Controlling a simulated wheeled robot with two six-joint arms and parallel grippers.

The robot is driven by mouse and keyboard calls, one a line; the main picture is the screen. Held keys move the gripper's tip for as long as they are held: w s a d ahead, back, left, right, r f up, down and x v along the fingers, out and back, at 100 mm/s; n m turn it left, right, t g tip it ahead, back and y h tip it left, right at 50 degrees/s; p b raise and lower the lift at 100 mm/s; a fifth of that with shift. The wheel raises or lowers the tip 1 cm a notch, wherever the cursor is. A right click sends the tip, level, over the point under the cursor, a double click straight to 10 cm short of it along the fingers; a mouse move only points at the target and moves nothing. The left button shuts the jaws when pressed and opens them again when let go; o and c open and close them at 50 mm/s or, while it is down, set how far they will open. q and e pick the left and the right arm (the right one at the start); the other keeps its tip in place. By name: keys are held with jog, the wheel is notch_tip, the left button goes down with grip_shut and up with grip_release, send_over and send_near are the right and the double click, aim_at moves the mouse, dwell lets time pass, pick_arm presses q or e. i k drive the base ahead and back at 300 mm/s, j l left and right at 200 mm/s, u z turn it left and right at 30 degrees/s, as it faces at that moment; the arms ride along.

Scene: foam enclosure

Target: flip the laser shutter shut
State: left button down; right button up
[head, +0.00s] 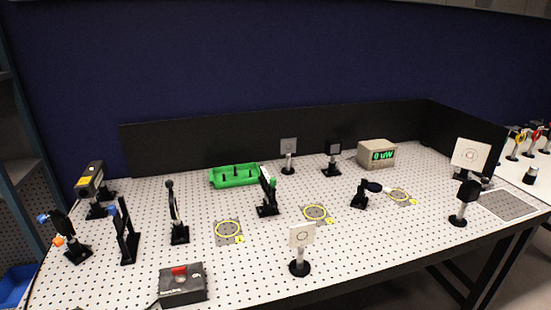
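The laser (90,178) is a dark box with a yellow label on a black stand at the back left of the perforated table. I cannot tell for certain which part is its shutter. In front of the laser are a mount with blue and orange parts (66,240), an upright black frame (125,236) and a slim black post (176,212). A meter (378,154) at the back reads "0 uW" in green. Neither of my grippers is in view.
The perforated table (330,270) also holds a green tray (234,176), a black box with a red part (183,284), a white card on a stand (301,240) and yellow-ringed plates (228,232). Black panels (210,146) edge the back. A blue bin (16,286) is at lower left.

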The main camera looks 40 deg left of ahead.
aim_at(118, 222)
jog(key=u, duration=2.3)
